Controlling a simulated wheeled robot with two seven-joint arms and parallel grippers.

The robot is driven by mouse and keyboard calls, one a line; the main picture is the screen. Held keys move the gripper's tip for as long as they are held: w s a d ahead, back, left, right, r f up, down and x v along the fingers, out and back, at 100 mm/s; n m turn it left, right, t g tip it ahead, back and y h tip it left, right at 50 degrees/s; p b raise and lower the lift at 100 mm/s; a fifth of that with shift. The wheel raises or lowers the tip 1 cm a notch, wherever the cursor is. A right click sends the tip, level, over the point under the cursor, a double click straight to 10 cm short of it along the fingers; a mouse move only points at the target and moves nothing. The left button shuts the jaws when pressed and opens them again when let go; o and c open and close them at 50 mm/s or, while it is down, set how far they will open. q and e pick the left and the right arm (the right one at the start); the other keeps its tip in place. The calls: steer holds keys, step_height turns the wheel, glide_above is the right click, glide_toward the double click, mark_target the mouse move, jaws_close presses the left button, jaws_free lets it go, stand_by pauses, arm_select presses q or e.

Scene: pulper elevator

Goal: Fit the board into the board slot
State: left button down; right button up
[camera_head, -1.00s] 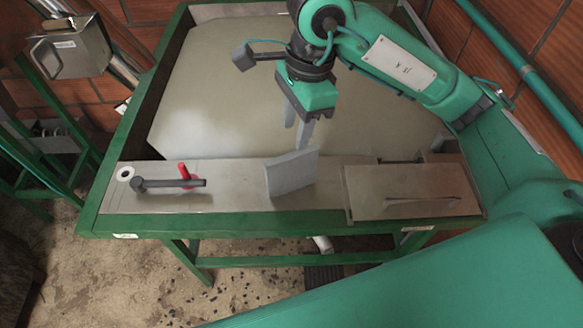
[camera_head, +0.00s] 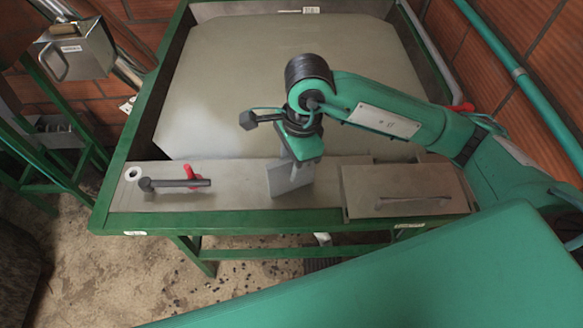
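The board (camera_head: 287,182) is a small grey plate standing tilted on the metal strip along the front of the green-framed table. My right gripper (camera_head: 302,160) points down at the board's upper edge, very close to it or touching. Its fingers overlap the board in the picture, so I cannot tell whether they are closed on it. I cannot clearly make out the board slot. My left gripper is not in view.
A red-and-dark lever handle (camera_head: 182,183) sits on the strip at the left. A flat metal lid with a handle (camera_head: 405,190) lies at the right. The large grey basin (camera_head: 235,85) behind is empty. A brick wall (camera_head: 535,70) rises at the right.

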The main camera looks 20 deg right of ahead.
steer(key=shift+f+b, duration=0.3)
steer(key=shift+b, duration=0.45)
stand_by(0.6)
jaws_close()
